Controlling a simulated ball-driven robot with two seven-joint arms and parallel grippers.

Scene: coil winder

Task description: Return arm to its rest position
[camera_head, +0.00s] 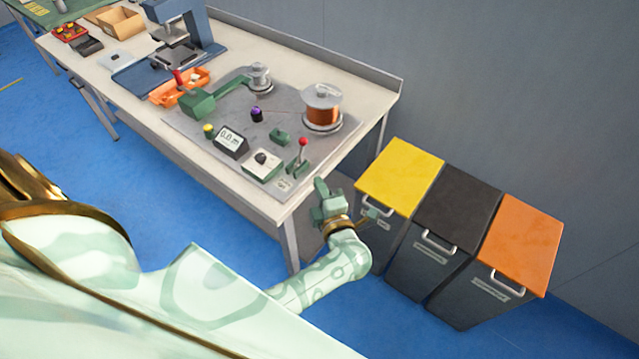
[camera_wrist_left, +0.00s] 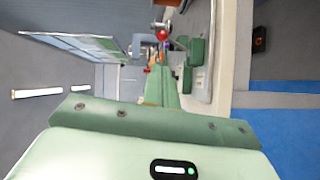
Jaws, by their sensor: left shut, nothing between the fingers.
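My left gripper (camera_head: 322,190) is in front of the near right corner of the workbench (camera_head: 362,128), beside the yellow-lidded bin. Its jaws are shut with nothing in them. My pale green patterned left arm comes in from the lower left and reaches to this spot. In the left wrist view, the green hand spans the lower part, and the shut fingers (camera_wrist_left: 162,88) point up toward a blurred red knob (camera_wrist_left: 162,34). My right gripper is not in view.
The coil winder (camera_head: 198,104), a copper wire spool (camera_head: 322,108) and a red-knobbed lever (camera_head: 303,143) are on the bench. Yellow (camera_head: 401,175), black (camera_head: 457,208) and orange (camera_head: 522,245) lidded bins stand right of my gripper. Blue floor (camera_head: 130,165) is open left of the bench.

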